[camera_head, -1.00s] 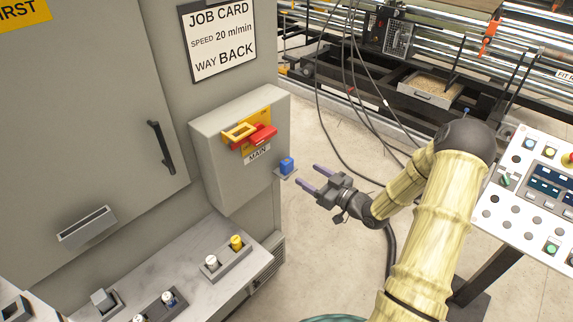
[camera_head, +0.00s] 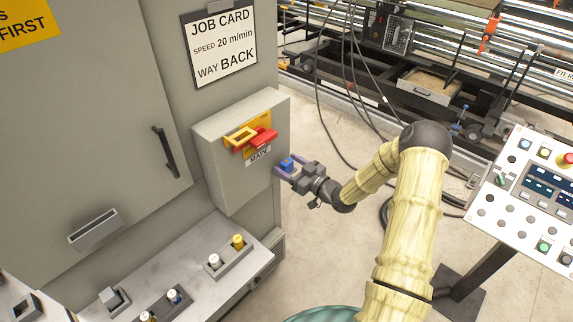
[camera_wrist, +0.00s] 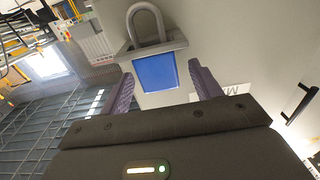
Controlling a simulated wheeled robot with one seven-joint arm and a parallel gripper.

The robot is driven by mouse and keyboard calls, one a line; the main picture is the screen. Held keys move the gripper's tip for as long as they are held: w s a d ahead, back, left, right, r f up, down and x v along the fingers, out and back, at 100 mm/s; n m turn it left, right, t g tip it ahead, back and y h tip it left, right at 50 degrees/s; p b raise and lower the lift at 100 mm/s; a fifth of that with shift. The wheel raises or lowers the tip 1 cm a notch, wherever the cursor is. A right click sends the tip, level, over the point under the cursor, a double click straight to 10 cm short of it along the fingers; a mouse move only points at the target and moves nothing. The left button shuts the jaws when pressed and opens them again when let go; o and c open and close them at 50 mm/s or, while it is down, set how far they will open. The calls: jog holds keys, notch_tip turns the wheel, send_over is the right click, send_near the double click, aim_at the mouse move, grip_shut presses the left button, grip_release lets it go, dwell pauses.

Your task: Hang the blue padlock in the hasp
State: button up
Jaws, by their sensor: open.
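The blue padlock (camera_wrist: 156,73) sits between my gripper's two open fingers in the wrist view, with its grey shackle (camera_wrist: 146,24) beyond a small grey ledge (camera_wrist: 150,48). In the head view the padlock (camera_head: 287,164) is at the right side of the grey MAIN switch box. My gripper (camera_head: 284,172) is open around it; a gap shows beside each finger in the wrist view (camera_wrist: 163,88).
A grey bench (camera_head: 190,285) with several small switches stands below the box. The cabinet door handle (camera_head: 165,152) is to the left. Dark cables (camera_head: 345,80) hang behind the arm. A control panel (camera_head: 530,190) stands at the right. Open floor lies right of the box.

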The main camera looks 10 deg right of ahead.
jog(key=shift+w+a, duration=0.35)
jog(key=shift+w, duration=0.2)
jog(key=shift+c, duration=0.2)
jog(key=c, duration=1.1)
